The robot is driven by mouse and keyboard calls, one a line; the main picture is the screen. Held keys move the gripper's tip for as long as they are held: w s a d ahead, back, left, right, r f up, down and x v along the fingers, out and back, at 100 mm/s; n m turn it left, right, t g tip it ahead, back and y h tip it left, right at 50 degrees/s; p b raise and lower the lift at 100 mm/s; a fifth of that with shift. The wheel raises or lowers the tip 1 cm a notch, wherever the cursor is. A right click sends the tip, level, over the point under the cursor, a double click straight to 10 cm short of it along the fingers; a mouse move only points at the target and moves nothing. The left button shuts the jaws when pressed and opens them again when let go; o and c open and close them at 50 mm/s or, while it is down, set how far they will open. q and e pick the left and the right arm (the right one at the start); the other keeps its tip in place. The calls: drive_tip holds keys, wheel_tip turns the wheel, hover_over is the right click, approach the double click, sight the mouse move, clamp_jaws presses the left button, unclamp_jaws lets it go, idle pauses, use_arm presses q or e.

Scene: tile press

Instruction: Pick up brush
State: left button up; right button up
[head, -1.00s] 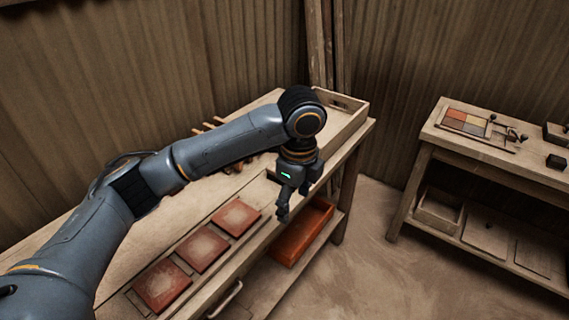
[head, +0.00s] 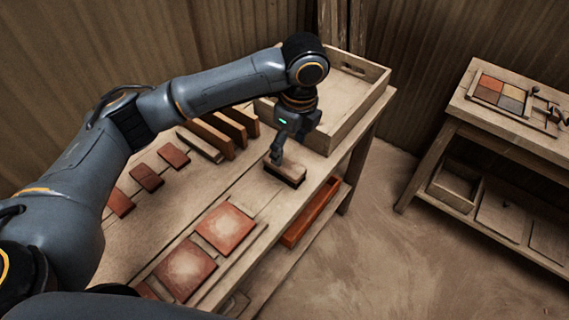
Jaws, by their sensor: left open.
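The brush (head: 291,171), with a light wooden back and dark bristles below, lies on the workbench between the square tiles and the wooden tray. My left gripper (head: 276,158) points down at the left end of the brush, its fingers just above or touching it; I cannot tell which. The left gripper is open, though its fingers show mostly side-on. They hide a small part of the brush's left end. My right gripper does not show.
A wooden tray (head: 351,95) stands behind the brush. Square red tiles (head: 225,229) lie in front of it on the workbench (head: 150,222). Small red blocks (head: 146,177) and upright wooden pieces (head: 213,139) are to the left. A second table (head: 477,116) stands right, across open floor.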

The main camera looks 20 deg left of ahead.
sight(284, 163)
use_arm(q)
drive_tip(key=f, duration=0.3)
drive_tip(key=shift+w+a, duration=0.25)
drive_tip(key=shift+w+f, duration=0.1)
drive_tip(key=shift+f, duration=0.3)
drive_tip(key=shift+a+f, duration=0.2)
drive_tip(key=shift+f, duration=0.3)
drive_tip(key=f, duration=0.3)
drive_tip(key=shift+w+a+f+p, duration=0.25)
drive_tip(key=shift+a+f+p, duration=0.05)
drive_tip(key=shift+a+p, duration=0.1)
drive_tip(key=shift+f, duration=0.25)
drive_tip(key=shift+d, duration=0.1)
drive_tip(key=shift+c, duration=0.6)
drive_tip(key=c, duration=1.2)
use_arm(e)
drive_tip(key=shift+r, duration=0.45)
use_arm(q)
drive_tip(key=shift+r, duration=0.1)
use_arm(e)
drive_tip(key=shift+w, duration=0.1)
